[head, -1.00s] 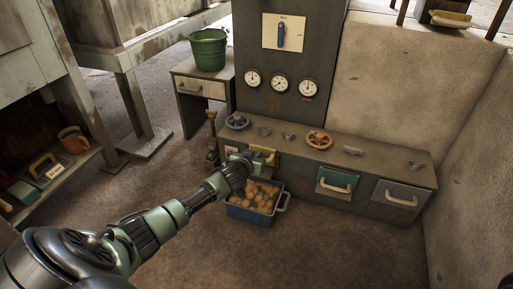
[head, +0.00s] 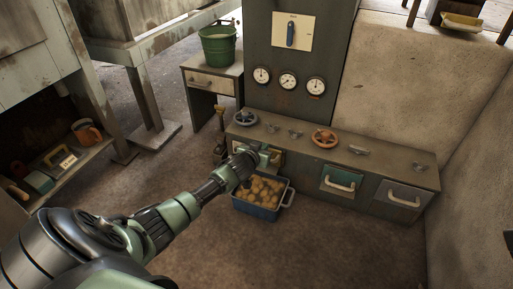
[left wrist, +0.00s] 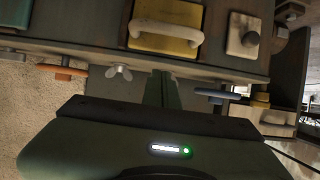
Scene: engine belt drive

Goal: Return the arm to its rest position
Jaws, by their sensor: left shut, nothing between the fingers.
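My left arm reaches in from the lower left of the head view. Its gripper (head: 268,157) is at the front of the grey bench (head: 385,165), by a yellow drawer partly hidden behind it. In the left wrist view my left gripper (left wrist: 165,90) shows its fingers together and empty. The yellow drawer (left wrist: 165,40) with its pale handle is just beyond the fingers there. The fingers look apart from the handle, though the exact gap is hard to judge.
A blue crate (head: 262,210) of round yellowish things stands on the floor below the gripper. A green bucket (head: 218,45) stands behind.

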